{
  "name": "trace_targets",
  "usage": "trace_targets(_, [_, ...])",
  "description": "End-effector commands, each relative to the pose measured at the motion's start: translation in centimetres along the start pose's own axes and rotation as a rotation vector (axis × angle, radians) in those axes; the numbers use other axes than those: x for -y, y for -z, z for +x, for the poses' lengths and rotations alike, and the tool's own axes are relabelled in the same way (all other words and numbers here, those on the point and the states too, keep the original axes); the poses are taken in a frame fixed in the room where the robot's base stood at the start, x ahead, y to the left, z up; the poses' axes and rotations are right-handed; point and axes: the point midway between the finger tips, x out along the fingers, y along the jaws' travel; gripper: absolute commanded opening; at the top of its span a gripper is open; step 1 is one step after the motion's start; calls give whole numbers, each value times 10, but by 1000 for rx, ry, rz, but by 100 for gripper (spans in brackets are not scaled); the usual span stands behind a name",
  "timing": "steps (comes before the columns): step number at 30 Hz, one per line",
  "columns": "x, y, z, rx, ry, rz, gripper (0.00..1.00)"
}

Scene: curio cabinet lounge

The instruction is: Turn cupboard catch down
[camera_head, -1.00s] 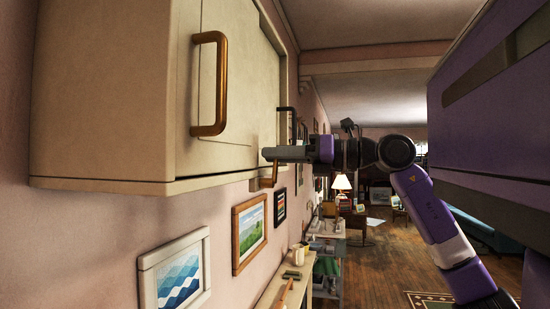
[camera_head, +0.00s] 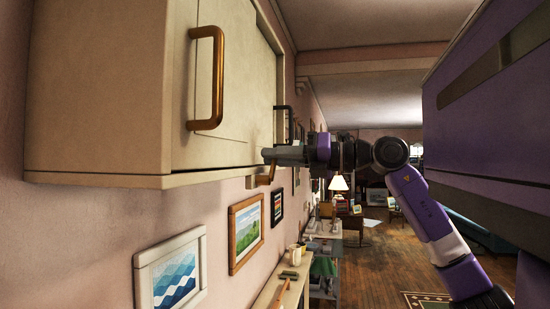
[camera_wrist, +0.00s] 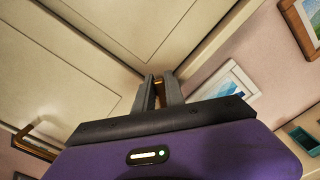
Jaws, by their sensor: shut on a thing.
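The cream wall cupboard (camera_head: 95,95) fills the upper left of the head view, with a bronze bar handle (camera_head: 217,80) on its door. The small bronze catch (camera_head: 265,179) is at the cupboard's lower front edge, and part of it shows below my fingers. My gripper (camera_head: 268,155) is at this edge, shut on the catch. In the wrist view, my two grey fingers (camera_wrist: 158,91) close around a bronze piece of the catch (camera_wrist: 158,88). The fingers hide most of the catch, so its exact angle is hard to tell.
Framed pictures hang below the cupboard: a blue wave picture (camera_head: 170,273) and a green landscape (camera_head: 246,232). A narrow shelf (camera_head: 268,294) with small objects runs along the wall. A lit lamp (camera_head: 338,184) stands farther back. Open wooden floor lies at the right.

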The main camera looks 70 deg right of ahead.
Motion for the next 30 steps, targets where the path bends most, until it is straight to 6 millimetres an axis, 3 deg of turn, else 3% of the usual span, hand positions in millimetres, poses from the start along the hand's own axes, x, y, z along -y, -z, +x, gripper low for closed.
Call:
trace_targets(2, [0,-2,-1,6,1,-1,0])
trace_targets(3, [0,-2,-1,6,1,-1,16])
trace_targets(6, [0,-2,-1,5,1,-2,36])
trace_targets(17, [0,0,-3,3,0,-1,36])
trace_targets(30, [1,0,-65,4,2,-2,36])
